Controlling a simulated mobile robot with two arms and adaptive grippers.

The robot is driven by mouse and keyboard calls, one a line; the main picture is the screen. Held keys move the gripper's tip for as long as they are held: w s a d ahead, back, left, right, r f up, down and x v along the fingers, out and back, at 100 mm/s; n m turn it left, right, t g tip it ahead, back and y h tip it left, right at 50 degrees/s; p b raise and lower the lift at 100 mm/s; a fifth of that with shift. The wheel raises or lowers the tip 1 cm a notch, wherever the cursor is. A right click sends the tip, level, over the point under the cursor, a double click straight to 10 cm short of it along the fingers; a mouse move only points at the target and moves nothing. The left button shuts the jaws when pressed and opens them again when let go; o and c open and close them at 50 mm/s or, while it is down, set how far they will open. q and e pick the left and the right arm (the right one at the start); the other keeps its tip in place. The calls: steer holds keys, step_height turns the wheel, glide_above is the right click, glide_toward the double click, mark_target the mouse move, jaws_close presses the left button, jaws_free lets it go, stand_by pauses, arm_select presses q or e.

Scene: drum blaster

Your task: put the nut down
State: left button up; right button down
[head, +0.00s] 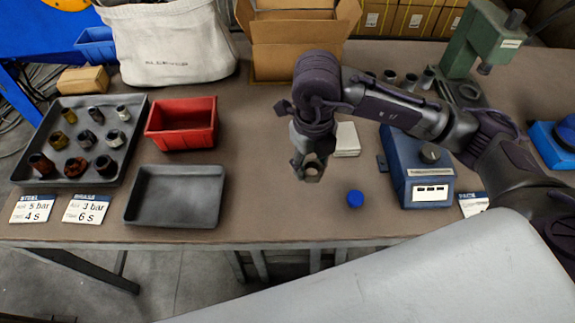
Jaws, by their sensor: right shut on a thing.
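My right gripper (310,170) hangs over the middle of the workbench, pointing down, and is shut on a small grey-brown nut (312,171). The nut shows only partly between the fingertips, and its height above the bench is hard to tell. A dark tray (136,112) at the left holds several nuts or fittings, some rusty brown, some grey or brassy. A red bin (182,137) and an empty grey tray (174,212) stand to the right of it. My left gripper is not in view.
A blue round cap (355,198) lies right of the gripper, near a blue device (418,180) with a knob. A pale pad (346,139) lies behind. A green press (482,42), cardboard box (293,45) and white bag (170,45) stand at the back. Bench left of the gripper is clear.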

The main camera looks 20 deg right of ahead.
glide_above(287, 174)
step_height(287, 174, down, 4)
steer(key=shift+r, duration=0.1)
steer(key=shift+f+p, duration=0.35)
steer(key=shift+f, duration=1.9)
steer(key=c, duration=0.5)
jaws_free()
steer(key=shift+c, duration=0.2)
step_height(287, 174, up, 12)
steer(key=shift+w+r+b, duration=0.2)
steer(key=shift+b, duration=0.2)
steer(key=shift+a, duration=0.1)
